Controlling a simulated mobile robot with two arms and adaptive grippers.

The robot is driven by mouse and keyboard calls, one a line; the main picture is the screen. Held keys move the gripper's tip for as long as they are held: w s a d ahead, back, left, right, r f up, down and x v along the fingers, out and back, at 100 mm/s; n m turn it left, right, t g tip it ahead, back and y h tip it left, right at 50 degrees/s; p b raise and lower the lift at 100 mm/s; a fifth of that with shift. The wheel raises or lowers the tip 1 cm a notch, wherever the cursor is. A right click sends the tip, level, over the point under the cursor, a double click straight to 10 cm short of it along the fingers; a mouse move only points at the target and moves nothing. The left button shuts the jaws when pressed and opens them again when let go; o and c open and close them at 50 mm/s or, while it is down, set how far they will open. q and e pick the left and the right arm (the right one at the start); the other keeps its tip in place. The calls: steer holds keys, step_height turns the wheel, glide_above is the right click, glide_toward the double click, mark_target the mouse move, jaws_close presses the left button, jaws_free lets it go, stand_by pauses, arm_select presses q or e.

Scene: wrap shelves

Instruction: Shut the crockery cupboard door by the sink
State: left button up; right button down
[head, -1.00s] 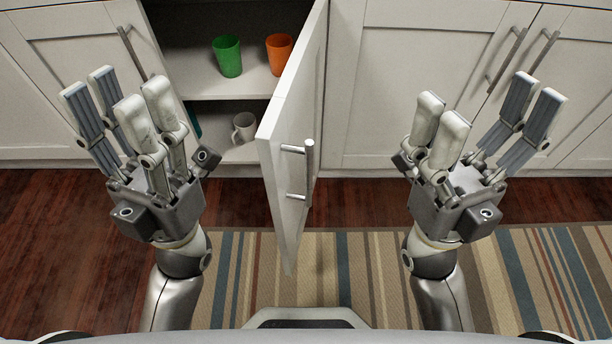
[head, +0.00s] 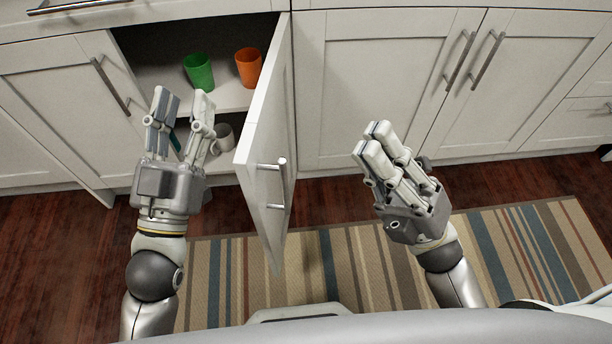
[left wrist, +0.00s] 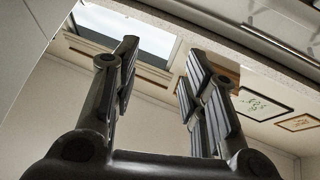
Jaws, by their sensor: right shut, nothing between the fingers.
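The white cupboard door (head: 262,140) stands wide open, swung out toward me, with its bar handle (head: 283,180) on the right-facing side. The open cupboard (head: 150,50) shows a shelf with a green cup (head: 199,72) and an orange cup (head: 248,67), and a pale mug (head: 223,137) below. My left gripper (head: 181,98) is open and empty, left of the door and in front of the cupboard opening. It also shows open in the left wrist view (left wrist: 155,75). My right gripper (head: 370,140) is shut and empty, to the right of the door and apart from its handle.
Closed white cupboards (head: 385,85) with bar handles stand to the right, and another closed door (head: 65,90) to the left. A striped rug (head: 350,260) lies on the dark wood floor (head: 50,250). No sink is in view.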

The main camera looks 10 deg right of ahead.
arm_select(q)
steer(key=s+a+f+g+y+p, duration=0.1)
steer(key=s+f+g+y+p, duration=0.15)
steer(key=f+g, duration=0.45)
steer(key=s+a+f+g+y+p, duration=0.1)
steer(key=a+f+g+p, duration=0.2)
steer(key=f, duration=0.6)
arm_select(e)
steer(key=s+d+f+n+g+h+p, duration=0.15)
steer(key=f+n+g+h, duration=0.25)
steer(key=f+n, duration=0.4)
steer(key=d+f+n+g+h, duration=0.35)
steer(key=f+n, duration=0.35)
steer(key=n, duration=0.3)
arm_select(q)
steer(key=s+a+f+n+g+y, duration=0.1)
steer(key=s+f+g+y, duration=0.1)
steer(key=s+f+g, duration=0.4)
steer(key=s+g, duration=0.1)
steer(key=s, duration=0.2)
steer(key=shift+s+a+p, duration=0.15)
steer(key=shift+a+p, duration=0.15)
steer(key=shift+p, duration=0.1)
arm_select(e)
steer(key=x, duration=1.4)
steer(key=shift+w+f+h, duration=0.3)
steer(key=shift+h, duration=0.15)
steer(key=shift+a+m+t, duration=0.1)
steer(key=shift+m+t, duration=0.2)
steer(key=shift+t, duration=0.05)
